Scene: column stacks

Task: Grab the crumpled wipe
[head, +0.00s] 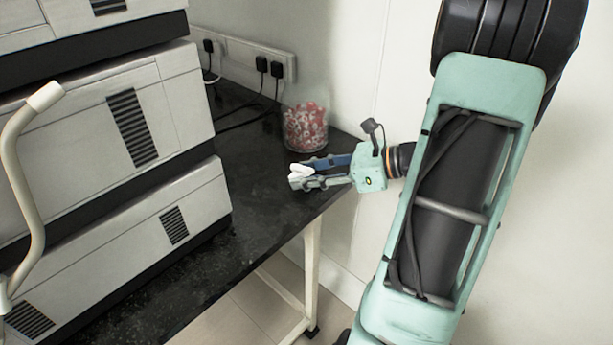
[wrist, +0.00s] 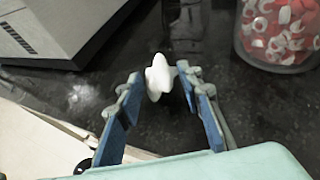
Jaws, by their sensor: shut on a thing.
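The crumpled wipe (wrist: 158,78) is a small white lump between the fingertips of my gripper (wrist: 157,92) in the wrist view. In the head view the wipe (head: 299,171) shows at the tips of my gripper (head: 303,173). The fingers are shut on it. The gripper is over the right part of the black bench top (head: 262,205), near its front edge. I cannot tell whether the wipe still touches the bench. Part of the wipe is hidden by the fingers.
A clear jar (head: 305,128) of red and white pieces stands behind the gripper, near the wall. Stacked grey instruments (head: 165,120) fill the left side. Sockets with black plugs (head: 262,64) and cables are at the back. Bare bench lies between the instruments and gripper.

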